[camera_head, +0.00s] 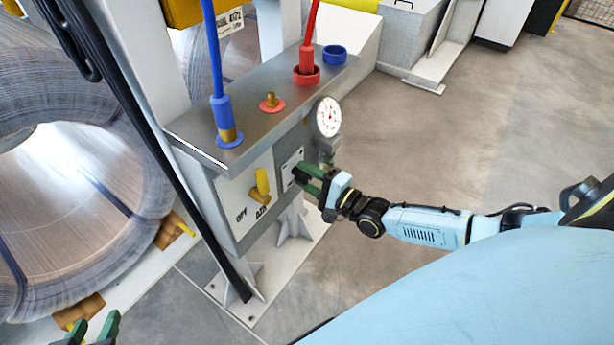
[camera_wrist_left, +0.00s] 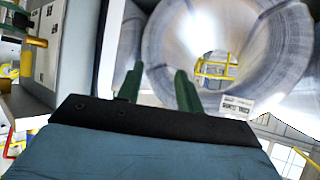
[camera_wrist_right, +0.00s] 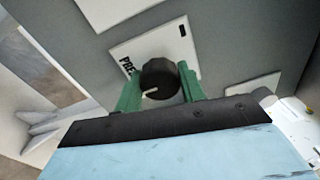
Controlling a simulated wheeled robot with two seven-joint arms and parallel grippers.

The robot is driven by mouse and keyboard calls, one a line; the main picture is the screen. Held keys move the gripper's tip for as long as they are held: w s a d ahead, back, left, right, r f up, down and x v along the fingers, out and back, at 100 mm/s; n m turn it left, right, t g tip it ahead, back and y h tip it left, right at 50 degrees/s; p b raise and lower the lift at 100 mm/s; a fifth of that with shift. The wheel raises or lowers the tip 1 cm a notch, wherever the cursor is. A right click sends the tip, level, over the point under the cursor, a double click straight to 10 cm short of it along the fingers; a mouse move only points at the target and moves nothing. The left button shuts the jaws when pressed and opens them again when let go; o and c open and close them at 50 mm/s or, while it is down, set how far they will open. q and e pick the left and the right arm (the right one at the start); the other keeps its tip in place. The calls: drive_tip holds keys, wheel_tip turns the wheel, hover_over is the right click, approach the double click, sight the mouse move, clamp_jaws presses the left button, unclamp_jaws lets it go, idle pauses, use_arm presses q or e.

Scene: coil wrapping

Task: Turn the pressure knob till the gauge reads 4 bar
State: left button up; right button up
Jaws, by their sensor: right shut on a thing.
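The pressure knob (camera_wrist_right: 160,80) is black with a white pointer mark, on a white plate (camera_wrist_right: 135,50) whose label is partly covered. My right gripper (camera_head: 306,179) is shut on it, one green finger on each side in the right wrist view.
The floor at right is clear.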

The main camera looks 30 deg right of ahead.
use_arm(q)
drive_tip(key=shift+s+f, duration=0.15)
use_arm(e)
drive_tip(key=o, duration=1)
drive_tip(key=shift+c, duration=0.2)
drive_tip(key=shift+s+d, duration=0.15)
drive_tip(key=shift+s, duration=0.3)
use_arm(q)
drive_tip(key=s+a+f+g+y+p, duration=0.2)
drive_tip(key=s+a+f+g+p, duration=0.1)
drive_tip(key=s+f+g, duration=0.4)
drive_tip(key=shift+s+a+f+n+g, duration=0.25)
drive_tip(key=shift+s+a+g, duration=0.25)
drive_tip(key=shift+s+a, duration=0.7)
use_arm(e)
drive_tip(key=v, duration=1.2)
drive_tip(key=shift+s, duration=0.25)
use_arm(q)
drive_tip(key=shift+s+d, duration=0.25)
drive_tip(key=shift+d, duration=0.05)
